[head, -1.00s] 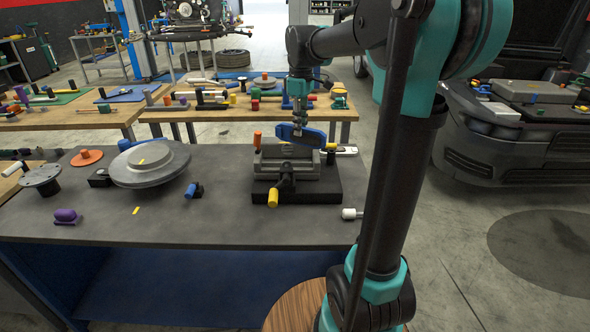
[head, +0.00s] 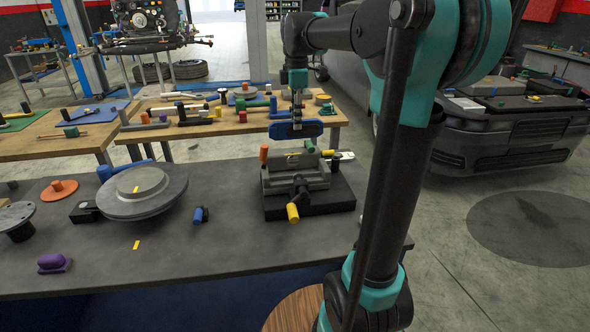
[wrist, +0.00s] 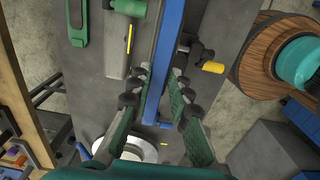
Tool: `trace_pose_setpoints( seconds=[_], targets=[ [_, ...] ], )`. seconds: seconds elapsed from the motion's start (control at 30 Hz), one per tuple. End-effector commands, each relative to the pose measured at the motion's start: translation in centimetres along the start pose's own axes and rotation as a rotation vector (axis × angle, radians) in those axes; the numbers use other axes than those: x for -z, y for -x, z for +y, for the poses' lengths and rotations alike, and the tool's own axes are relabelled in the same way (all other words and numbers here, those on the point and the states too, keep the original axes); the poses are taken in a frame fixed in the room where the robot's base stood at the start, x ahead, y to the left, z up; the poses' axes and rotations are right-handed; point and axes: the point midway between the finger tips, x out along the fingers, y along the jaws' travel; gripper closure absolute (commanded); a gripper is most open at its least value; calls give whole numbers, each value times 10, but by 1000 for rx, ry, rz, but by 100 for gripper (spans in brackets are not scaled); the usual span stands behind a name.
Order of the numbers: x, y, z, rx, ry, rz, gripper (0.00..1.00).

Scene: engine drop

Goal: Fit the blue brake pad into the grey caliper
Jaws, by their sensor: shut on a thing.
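My gripper (head: 297,122) is shut on the blue brake pad (head: 281,131) and holds it upright, long side level. In the head view the pad is above the back of the grey caliper (head: 282,184), with a visible gap between them. The caliper sits on a black base (head: 341,194) on the dark table, with a yellow-ended handle (head: 292,213) at its front. In the wrist view the pad is a long blue strip (wrist: 168,45) between the green-lined fingers. It hides part of what lies below, so I cannot tell how it lines up with the slot.
An orange peg (head: 264,153) and a green knob (head: 309,146) stand near the caliper's back. A grey disc (head: 142,191), a small blue-ended part (head: 199,215) and a purple piece (head: 54,262) lie left on the table. A cluttered wooden bench (head: 230,128) stands behind.

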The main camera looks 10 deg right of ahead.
Motion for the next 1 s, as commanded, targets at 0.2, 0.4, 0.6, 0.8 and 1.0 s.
trace_pose_setpoints(
  seconds=[0.2, 0.4, 0.6, 0.8, 1.0],
  targets=[
    [0, -55, 0, 0, -1, 0, 100],
    [0, -100, 0, 0, -2, 0, 100],
    [0, -122, 1, 0, -2, 0, 100],
    [0, -143, 1, 0, -2, 0, 100],
    [0, -161, 0, 0, -2, 0, 100]
  ],
)
